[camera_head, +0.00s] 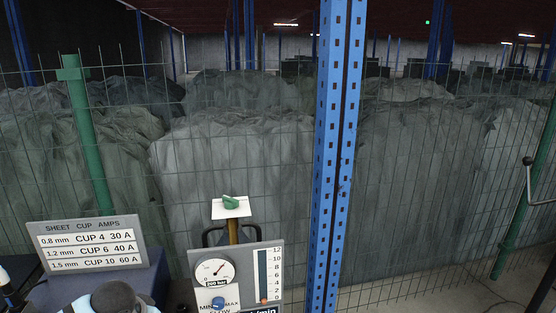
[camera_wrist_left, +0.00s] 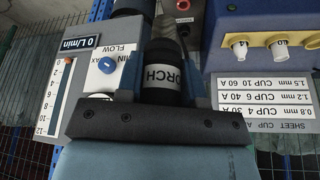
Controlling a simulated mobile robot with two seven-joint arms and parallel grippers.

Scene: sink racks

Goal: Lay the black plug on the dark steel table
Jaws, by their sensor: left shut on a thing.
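In the left wrist view, a black cylindrical plug (camera_wrist_left: 161,52) with a white band lettered "TORCH", partly cut off, stands between the fingers of my left gripper (camera_wrist_left: 166,66). The gripper is shut on it, one finger on each side. I cannot tell whether the plug's far end touches the dark shape behind it. The plug and the gripper's fingers do not show in the head view. My right gripper is not in view. I cannot make out the dark steel table in either view.
A gauge panel (camera_head: 247,252) with a blue knob and flow scale stands beside the plug's area. A "SHEET CUP AMPS" sign (camera_head: 86,245) is at left. A blue-grey box (camera_wrist_left: 228,56) carries yellow-collared white sockets. A wire fence and blue post (camera_head: 332,150) stand behind.

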